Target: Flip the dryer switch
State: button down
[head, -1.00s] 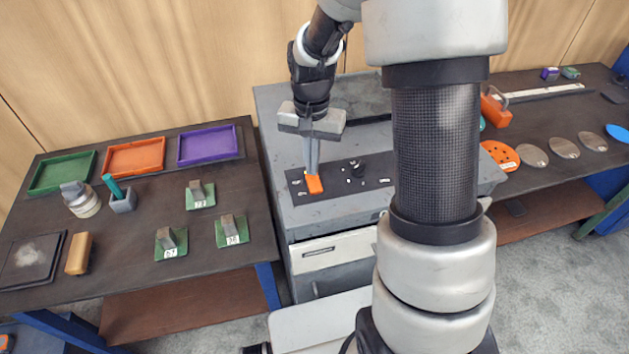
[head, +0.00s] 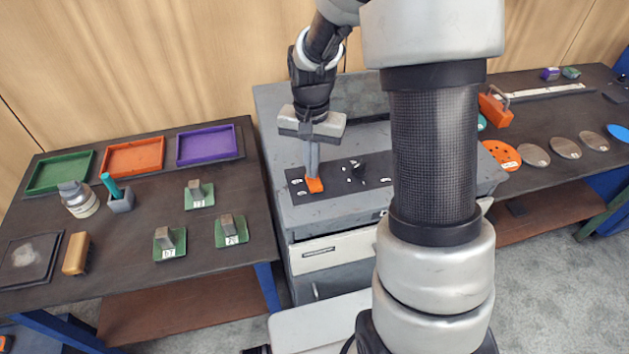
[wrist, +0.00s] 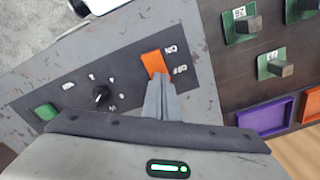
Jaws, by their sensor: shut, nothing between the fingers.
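The orange rocker switch (head: 315,185) sits on the dark control panel (head: 372,175) on top of the grey cabinet. In the wrist view the orange switch (wrist: 154,62) has white labels beside it. My gripper (head: 312,174) points down with its fingers shut and empty. Its tips are at the switch; in the wrist view the fingertips (wrist: 157,78) overlap the switch's near end and appear to touch it. The tips hide part of that end, so its exact tilt is hard to tell.
A black knob (wrist: 101,96) and a green button (wrist: 46,111) share the panel. The left table holds coloured trays (head: 134,157) and several green-based blocks (head: 232,231). The right table holds several discs (head: 565,148) and an orange tool (head: 495,110).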

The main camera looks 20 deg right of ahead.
notch_tip(320, 180, up, 7)
jog(key=p, duration=0.5)
dwell(0.3)
dwell(0.5)
notch_tip(320, 180, up, 6)
jog(key=n+t, duration=0.1)
send_over(314, 182)
jog(key=s+r+n+t, duration=0.2)
jog(key=s+r, duration=0.4)
jog(key=r, duration=0.1)
jog(key=s+r+n+t, duration=0.2)
jog(key=s+r, duration=0.3)
jog(key=s, duration=0.6)
jog(key=shift+d+r+n+t, duration=0.15)
jog(key=shift+r+n+t, duration=0.15)
jog(key=shift+r+n, duration=0.1)
